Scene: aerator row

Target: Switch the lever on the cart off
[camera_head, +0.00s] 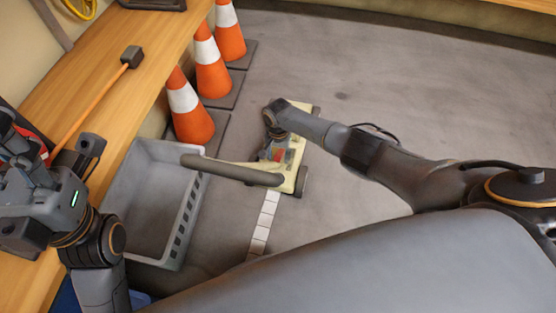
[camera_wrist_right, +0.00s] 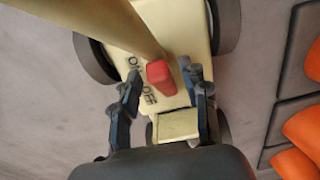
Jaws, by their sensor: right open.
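The cream cart (camera_head: 299,172) stands on the floor, with a thick grey handle bar (camera_head: 232,170). Its red lever (camera_head: 277,155) shows small in the head view, just below my right gripper (camera_head: 277,142). In the right wrist view the red lever (camera_wrist_right: 160,76) is beside the ON and OFF lettering on the cart (camera_wrist_right: 176,103). My right gripper (camera_wrist_right: 162,84) is open, its two fingers on either side of the lever with gaps. The lever's exact tilt is hard to tell. My left gripper (camera_head: 14,145) is at the left edge over the bench; its fingers are unclear.
A grey crate (camera_head: 150,178) stands left of the cart, partly under the handle bar. Several orange-and-white cones (camera_head: 190,108) line the bench side. The wooden bench (camera_head: 100,62) holds an orange-handled tool (camera_head: 97,98). Floor to the right of the cart is clear.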

